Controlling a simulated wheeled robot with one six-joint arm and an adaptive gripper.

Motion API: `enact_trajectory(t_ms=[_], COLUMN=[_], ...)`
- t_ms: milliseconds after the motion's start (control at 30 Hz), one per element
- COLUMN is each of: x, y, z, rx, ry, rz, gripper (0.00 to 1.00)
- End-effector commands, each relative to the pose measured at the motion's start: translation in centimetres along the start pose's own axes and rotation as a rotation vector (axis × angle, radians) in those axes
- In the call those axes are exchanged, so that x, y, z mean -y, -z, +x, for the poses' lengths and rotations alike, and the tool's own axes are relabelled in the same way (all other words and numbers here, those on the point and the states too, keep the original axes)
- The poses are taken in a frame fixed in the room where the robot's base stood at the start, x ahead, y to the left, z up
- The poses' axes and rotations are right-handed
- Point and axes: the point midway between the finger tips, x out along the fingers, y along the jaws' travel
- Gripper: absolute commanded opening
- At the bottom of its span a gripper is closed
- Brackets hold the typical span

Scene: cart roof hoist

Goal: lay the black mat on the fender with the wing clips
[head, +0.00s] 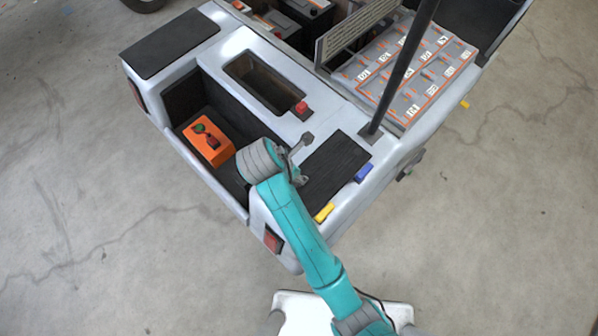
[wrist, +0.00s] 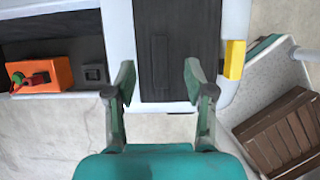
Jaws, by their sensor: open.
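A black mat (head: 335,168) lies on the pale grey fender of the cart (head: 282,240), on the near right side. In the wrist view the black mat (wrist: 185,30) has a narrow raised strip along it. A yellow clip (head: 324,213) and a blue clip (head: 364,173) sit along the fender's outer edge, beside the mat. The yellow clip (wrist: 234,60) also shows right of the mat in the wrist view. Contact with the mat cannot be told.
Another black pad (head: 170,44) covers the far left fender. A dark pole (head: 402,70) rises behind the mat, by the batteries (head: 425,75). A brown slatted thing (wrist: 280,130) is at lower right.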

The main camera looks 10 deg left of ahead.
Motion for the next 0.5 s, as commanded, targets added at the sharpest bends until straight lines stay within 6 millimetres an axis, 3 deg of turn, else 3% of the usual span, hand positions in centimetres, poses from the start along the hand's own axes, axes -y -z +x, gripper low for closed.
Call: enact_trajectory(t_ms=[200,500], x=[0.0,0.0], y=[0.0,0.0], z=[-2.2,-2.6], rx=[0.000,-0.001], ry=[-0.001,0.001], rz=[-0.001,0.000], gripper=[0.54,0.54])
